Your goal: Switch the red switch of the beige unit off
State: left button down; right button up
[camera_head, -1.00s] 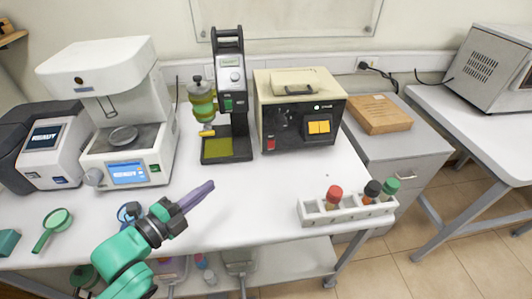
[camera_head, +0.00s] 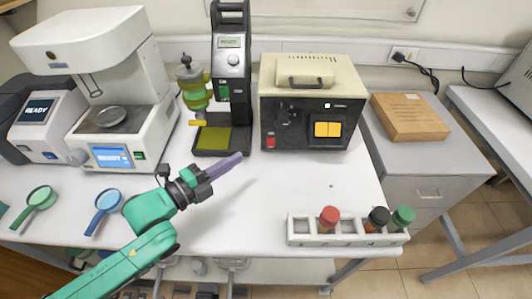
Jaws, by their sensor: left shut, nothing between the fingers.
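The beige unit (camera_head: 352,82) stands at the back middle of the table, with a dark front panel. Its red switch (camera_head: 270,141) is at the lower left of that panel; whether it is on or off is too small to tell. An orange-yellow double block (camera_head: 327,129) sits on the panel's right half. My left gripper (camera_head: 238,157) is shut and empty, its purple fingers pointing up and right. It is in front and to the left of the red switch, apart from it. My right gripper is not in view.
A black device with a green-yellow vessel (camera_head: 193,88) stands just left of the beige unit. A white rack (camera_head: 298,239) with capped bottles is at the front right. Two magnifiers, green (camera_head: 40,198) and blue (camera_head: 107,201), lie at left. The table before the unit is clear.

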pick_arm(q)
notch_tip(320, 180, down, 8)
jog(key=b, duration=0.7)
jog(key=shift+r, duration=0.3)
jog(key=shift+w+d, duration=0.15)
jog(key=shift+w, duration=0.05)
jog(key=p, duration=0.3)
send_near(274, 145)
jog(key=d, duration=0.3)
jog(key=shift+d+r, duration=0.2)
jog(key=shift+d, duration=0.2)
jog(key=w, duration=0.3)
jog(key=shift+w+f, duration=0.35)
jog(key=shift+f, duration=0.05)
jog(key=shift+w+f, duration=0.15)
jog(key=shift+w, duration=0.05)
jog(key=shift+s, duration=0.1)
